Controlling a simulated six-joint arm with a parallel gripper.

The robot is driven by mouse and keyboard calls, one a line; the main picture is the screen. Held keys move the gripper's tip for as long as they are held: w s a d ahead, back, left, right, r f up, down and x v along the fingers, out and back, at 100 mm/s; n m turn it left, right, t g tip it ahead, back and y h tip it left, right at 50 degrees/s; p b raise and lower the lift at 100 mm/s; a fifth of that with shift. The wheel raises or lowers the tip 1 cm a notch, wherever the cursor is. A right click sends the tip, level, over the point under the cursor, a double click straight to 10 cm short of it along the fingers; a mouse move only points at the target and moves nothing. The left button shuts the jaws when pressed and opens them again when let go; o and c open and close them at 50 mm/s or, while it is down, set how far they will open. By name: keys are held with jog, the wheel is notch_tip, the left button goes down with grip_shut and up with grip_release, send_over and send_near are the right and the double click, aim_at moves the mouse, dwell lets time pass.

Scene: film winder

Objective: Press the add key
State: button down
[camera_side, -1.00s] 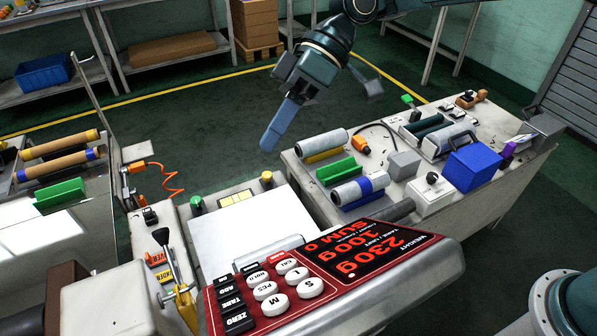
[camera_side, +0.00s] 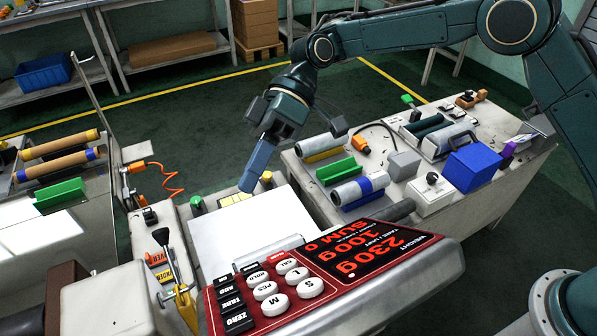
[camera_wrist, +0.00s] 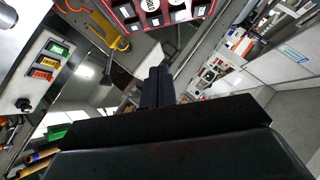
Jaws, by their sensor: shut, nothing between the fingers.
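The add key (camera_side: 227,290) is a small black key with white lettering in the left column of the red weighing panel (camera_side: 213,321), between the tare key (camera_side: 231,302) and another black key. My gripper (camera_side: 248,186) is shut and empty, its blue-grey fingers pointing down. In the side view its tips appear above the far edge of the white plate, apart from the panel. In the wrist view, the shut fingers (camera_wrist: 157,88) are at the centre and the keypad (camera_wrist: 155,18) is at the top edge. Its lettering is too small there to tell the add key.
The white plate (camera_side: 240,240) behind the panel is bare. A lever (camera_side: 162,240) stands left of the panel. A bench with rollers, green blocks and a blue box (camera_side: 472,168) is at the right.

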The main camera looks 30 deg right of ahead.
send_near(218, 294)
jog(key=a, duration=0.4)
jog(key=shift+s+a+f, duration=0.1)
jog(key=shift+s+f, duration=0.15)
jog(key=shift+f, duration=0.1)
jog(key=shift+s+f, duration=1.1)
jog(key=shift+f, duration=0.05)
